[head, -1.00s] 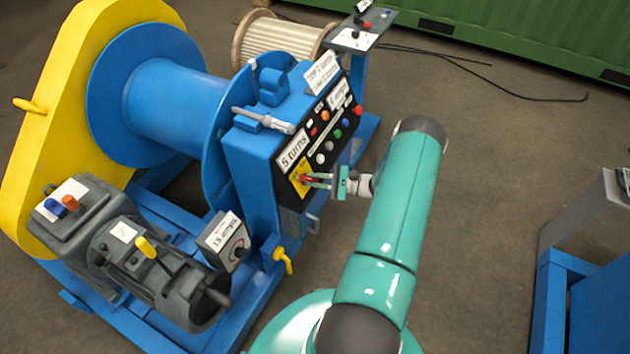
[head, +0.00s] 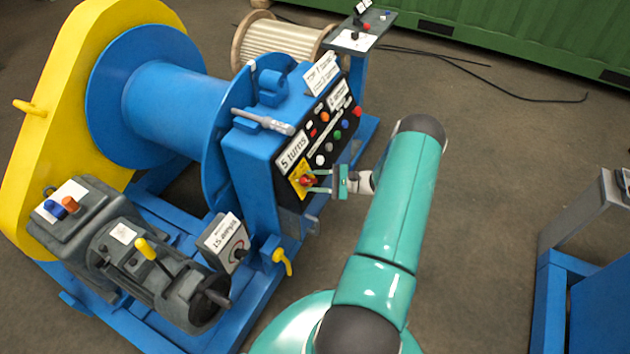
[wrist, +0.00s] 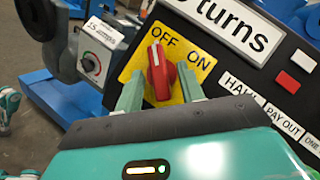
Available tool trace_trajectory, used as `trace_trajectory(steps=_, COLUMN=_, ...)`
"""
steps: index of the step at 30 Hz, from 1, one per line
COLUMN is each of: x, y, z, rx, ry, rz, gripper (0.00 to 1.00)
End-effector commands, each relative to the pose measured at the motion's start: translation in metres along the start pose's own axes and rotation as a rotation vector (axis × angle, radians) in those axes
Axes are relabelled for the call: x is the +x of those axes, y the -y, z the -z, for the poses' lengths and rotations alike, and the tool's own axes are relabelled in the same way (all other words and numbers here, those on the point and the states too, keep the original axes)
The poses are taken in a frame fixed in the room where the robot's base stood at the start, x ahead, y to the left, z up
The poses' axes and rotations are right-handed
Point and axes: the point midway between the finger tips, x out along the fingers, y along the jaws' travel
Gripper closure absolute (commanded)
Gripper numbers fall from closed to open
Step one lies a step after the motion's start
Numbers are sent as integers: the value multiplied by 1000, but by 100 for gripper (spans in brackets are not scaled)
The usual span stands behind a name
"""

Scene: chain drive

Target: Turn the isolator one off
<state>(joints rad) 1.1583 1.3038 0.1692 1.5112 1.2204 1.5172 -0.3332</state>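The isolator is a red rotary knob (wrist: 160,72) on a yellow plate (wrist: 184,92) marked OFF and ON. In the wrist view its white-marked end points up and slightly left, on the OFF side. In the head view the red knob (head: 307,181) is at the lower left of the black panel. My gripper (wrist: 160,92) is open, with one green finger on each side of the knob and a gap to both. In the head view my gripper (head: 318,181) reaches the panel from the right.
The black panel (head: 323,142) carries coloured buttons and a "5 turns" label (head: 293,151). A dial box (head: 225,243) and a yellow valve handle (head: 283,259) are lower on the blue winch frame. Open floor (head: 490,150) lies to the right.

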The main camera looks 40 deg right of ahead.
Motion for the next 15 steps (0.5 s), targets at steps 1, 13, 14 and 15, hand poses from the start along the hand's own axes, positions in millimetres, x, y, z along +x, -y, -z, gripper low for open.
trace_trajectory(steps=1, x=0, y=0, z=0, rx=0, ry=1, rz=0, gripper=62)
trace_trajectory(steps=13, x=-21, y=0, z=0, rx=0, ry=-1, rz=2, gripper=62)
trace_trajectory(steps=14, x=-27, y=0, z=0, rx=0, ry=-1, rz=2, gripper=62)
trace_trajectory(steps=15, x=-35, y=1, z=0, rx=-1, ry=-2, rz=3, gripper=62)
